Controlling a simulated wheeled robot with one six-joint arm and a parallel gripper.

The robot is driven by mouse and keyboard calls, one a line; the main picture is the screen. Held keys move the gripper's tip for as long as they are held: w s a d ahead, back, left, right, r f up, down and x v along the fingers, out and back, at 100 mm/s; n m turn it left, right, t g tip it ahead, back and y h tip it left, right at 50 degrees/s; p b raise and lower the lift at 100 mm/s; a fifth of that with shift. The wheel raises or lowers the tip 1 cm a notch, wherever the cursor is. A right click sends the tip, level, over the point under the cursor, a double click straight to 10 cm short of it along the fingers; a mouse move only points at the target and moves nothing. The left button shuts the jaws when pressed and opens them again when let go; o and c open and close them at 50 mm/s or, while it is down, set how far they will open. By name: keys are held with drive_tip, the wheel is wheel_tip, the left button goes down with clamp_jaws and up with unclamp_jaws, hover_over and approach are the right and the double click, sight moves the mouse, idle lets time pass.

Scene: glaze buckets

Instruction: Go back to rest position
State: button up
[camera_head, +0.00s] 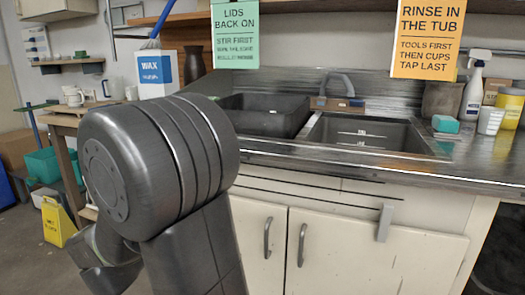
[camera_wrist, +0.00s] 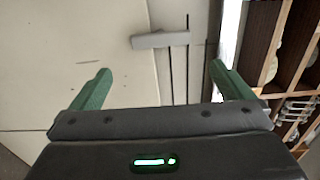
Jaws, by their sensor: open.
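My gripper (camera_wrist: 160,88) shows in the wrist view with its two green fingers spread wide apart. Nothing is between the fingers. It faces the pale cabinet front, with a grey handle (camera_wrist: 160,40) beyond the fingertips. In the head view my dark arm fills the left and centre foreground, in front of the counter, and the gripper itself cannot be made out there.
A sink (camera_head: 365,135) and a black tub (camera_head: 262,116) are set along the metal counter (camera_head: 465,178). Cabinet handles (camera_head: 301,245) jut out below. A yellow floor sign (camera_head: 57,222) stands left.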

drive_tip(key=w+d+n+p, duration=0.3)
drive_tip(key=w+n+p, duration=0.7)
drive_tip(key=n+p, duration=0.7)
drive_tip(key=shift+w+d+p, duration=0.35)
drive_tip(key=shift+d+p, duration=0.05)
drive_tip(key=shift+p, duration=0.65)
idle(0.4)
drive_tip(key=shift+r, duration=0.15)
